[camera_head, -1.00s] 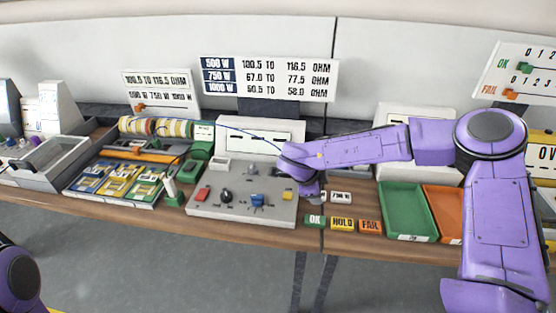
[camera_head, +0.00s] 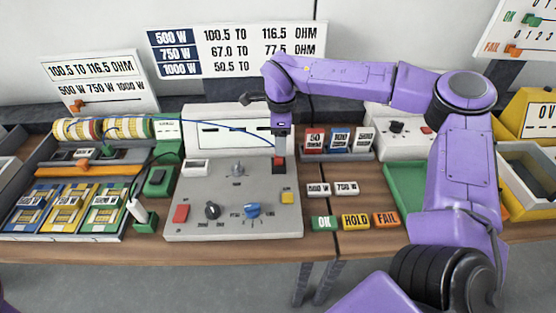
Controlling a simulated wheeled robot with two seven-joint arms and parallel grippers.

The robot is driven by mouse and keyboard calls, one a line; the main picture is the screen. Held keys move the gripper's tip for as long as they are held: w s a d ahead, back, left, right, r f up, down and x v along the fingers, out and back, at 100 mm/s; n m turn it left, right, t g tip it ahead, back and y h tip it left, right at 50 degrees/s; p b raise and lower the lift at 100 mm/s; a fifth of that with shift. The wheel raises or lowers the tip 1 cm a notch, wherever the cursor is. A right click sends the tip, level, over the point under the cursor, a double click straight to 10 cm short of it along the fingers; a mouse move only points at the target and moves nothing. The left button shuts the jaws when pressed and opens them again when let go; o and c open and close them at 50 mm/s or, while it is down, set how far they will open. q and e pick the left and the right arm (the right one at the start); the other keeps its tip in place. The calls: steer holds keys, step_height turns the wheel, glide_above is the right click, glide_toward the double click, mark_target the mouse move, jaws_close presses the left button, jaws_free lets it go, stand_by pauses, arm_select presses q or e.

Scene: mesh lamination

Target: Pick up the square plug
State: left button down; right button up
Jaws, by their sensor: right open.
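My right arm reaches in from the right, and its gripper (camera_head: 280,158) points down over the right back part of the grey test panel (camera_head: 190,223). The jaws are open but look narrow and small from here. A small dark red part (camera_head: 279,168) shows at the fingertips; I cannot tell whether it is the square plug or a socket on the panel. A thin blue cable (camera_head: 225,127) runs from the left toward the gripper, and its end is hidden there. My left gripper is out of view.
The panel has a red button (camera_head: 181,213), black knob (camera_head: 212,210), blue knob (camera_head: 252,210) and yellow button (camera_head: 287,198). OK, HOLD (camera_head: 355,220) and FAIL tags lie to its right. A green tray (camera_head: 402,185) is behind my right arm. A green holder with a white-handled probe (camera_head: 138,211) stands left.

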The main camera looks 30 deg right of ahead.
mark_target(279, 161)
step_height(279, 161, down, 2)
steer(key=shift+a+f+p, duration=0.15)
steer(key=shift+f+p, duration=0.1)
steer(key=shift+p, duration=0.55)
steer(key=f, duration=0.1)
steer(key=w+f, duration=0.1)
steer(key=f, duration=0.1)
steer(key=shift+w+f, duration=0.1)
steer(key=shift+f, duration=0.25)
steer(key=shift+s+r, duration=0.2)
steer(key=shift+s, duration=0.2)
steer(key=shift+c, duration=0.6)
jaws_close()
